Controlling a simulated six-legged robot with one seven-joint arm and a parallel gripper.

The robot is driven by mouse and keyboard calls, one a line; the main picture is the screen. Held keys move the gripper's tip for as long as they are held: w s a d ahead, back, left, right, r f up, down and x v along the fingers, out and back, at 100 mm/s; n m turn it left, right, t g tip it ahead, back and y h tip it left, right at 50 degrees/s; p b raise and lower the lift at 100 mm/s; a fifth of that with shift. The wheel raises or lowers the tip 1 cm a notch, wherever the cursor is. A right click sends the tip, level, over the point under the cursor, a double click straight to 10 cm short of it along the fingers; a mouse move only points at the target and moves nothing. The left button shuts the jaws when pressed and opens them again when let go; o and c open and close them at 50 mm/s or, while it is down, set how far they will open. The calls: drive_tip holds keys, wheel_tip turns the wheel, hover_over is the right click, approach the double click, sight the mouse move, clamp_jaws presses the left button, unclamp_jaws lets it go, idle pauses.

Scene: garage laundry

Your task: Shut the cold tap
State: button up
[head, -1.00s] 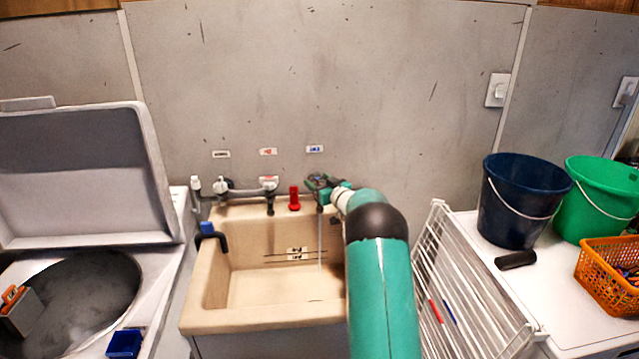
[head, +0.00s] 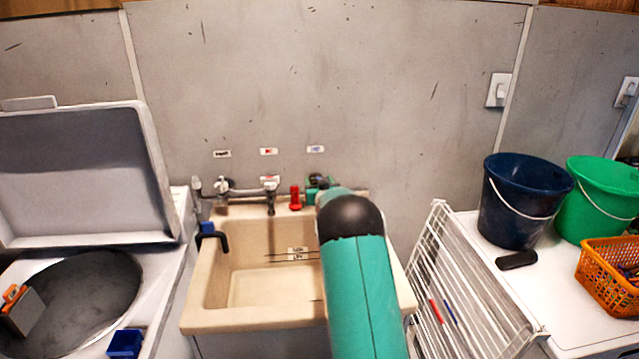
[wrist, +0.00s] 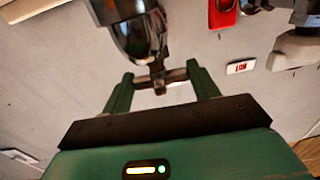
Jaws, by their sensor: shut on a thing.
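The cold tap is the right-hand tap on the wall above the sink (head: 200,290), below the blue-marked label (head: 315,149). In the head view my arm covers most of it. In the wrist view its chrome body (wrist: 138,38) hangs from the top edge, with a small cross handle (wrist: 160,78) at its end. My gripper (wrist: 160,82) is shut on this handle, one green finger on each side. In the head view my gripper (head: 317,184) is at the wall, partly hidden by my arm.
A white drying rack (head: 450,270) leans right of the sink. Blue (head: 515,205) and green (head: 600,200) buckets stand on the right-hand top. An open-lidded washer (head: 75,290) is left.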

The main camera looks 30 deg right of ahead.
drive_tip(key=shift+r+m+g+h, duration=0.15)
drive_tip(key=shift+m+g+h, duration=0.2)
drive_tip(key=shift+h, duration=0.25)
drive_tip(key=o, duration=1)
drive_tip(key=shift+a, duration=0.1)
drive_tip(key=v, duration=1.3)
drive_tip(key=shift+s, duration=0.35)
drive_tip(key=shift+a, duration=0.15)
